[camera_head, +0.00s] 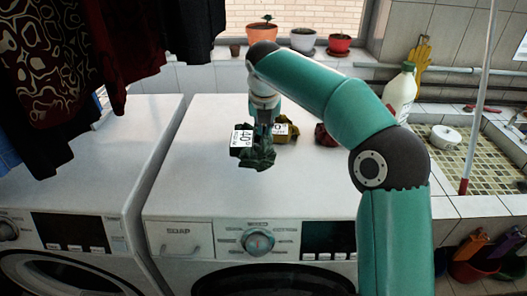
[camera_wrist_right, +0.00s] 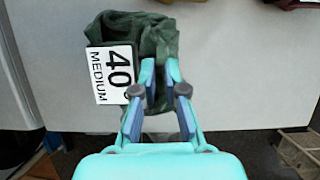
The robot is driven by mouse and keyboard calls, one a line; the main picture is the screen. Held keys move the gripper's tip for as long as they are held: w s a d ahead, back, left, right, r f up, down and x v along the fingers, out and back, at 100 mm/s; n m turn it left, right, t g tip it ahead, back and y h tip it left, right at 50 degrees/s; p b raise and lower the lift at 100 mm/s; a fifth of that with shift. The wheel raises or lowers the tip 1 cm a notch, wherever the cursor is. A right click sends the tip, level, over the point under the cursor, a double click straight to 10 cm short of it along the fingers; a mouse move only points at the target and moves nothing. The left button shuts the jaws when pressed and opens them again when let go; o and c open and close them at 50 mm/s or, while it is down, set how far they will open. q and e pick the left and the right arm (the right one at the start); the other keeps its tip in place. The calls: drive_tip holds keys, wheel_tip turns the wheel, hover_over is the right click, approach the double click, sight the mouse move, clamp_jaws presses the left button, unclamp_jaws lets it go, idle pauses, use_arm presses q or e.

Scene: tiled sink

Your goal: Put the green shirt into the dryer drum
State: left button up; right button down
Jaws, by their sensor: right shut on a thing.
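The green shirt (camera_head: 258,157) is a crumpled dark green bundle with a white tag reading 40. My right gripper (camera_head: 263,128) is shut on it from above, over the top of the right-hand washer-style machine. In the right wrist view the shirt (camera_wrist_right: 155,35) lies beyond the fingertips of my right gripper (camera_wrist_right: 160,82), with the tag reading "40 MEDIUM" at its left. I cannot tell whether the shirt touches the machine top. The machine's round door (camera_head: 275,280) shows only its upper edge at the bottom of the head view. My left gripper is not in view.
A yellowish cloth with a tag (camera_head: 288,130) and a dark red cloth (camera_head: 324,136) lie on the machine top (camera_head: 200,180). Another machine (camera_head: 75,190) stands at left under hanging clothes (camera_head: 90,50). A white bottle (camera_head: 401,90) and tiled sink (camera_head: 455,160) are at right.

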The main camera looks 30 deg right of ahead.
wheel_tip(320, 180, down, 6)
drive_tip(key=shift+s+r, duration=0.1)
idle(0.4)
drive_tip(key=c, duration=1.2)
unclamp_jaws()
drive_tip(key=shift+b, duration=0.3)
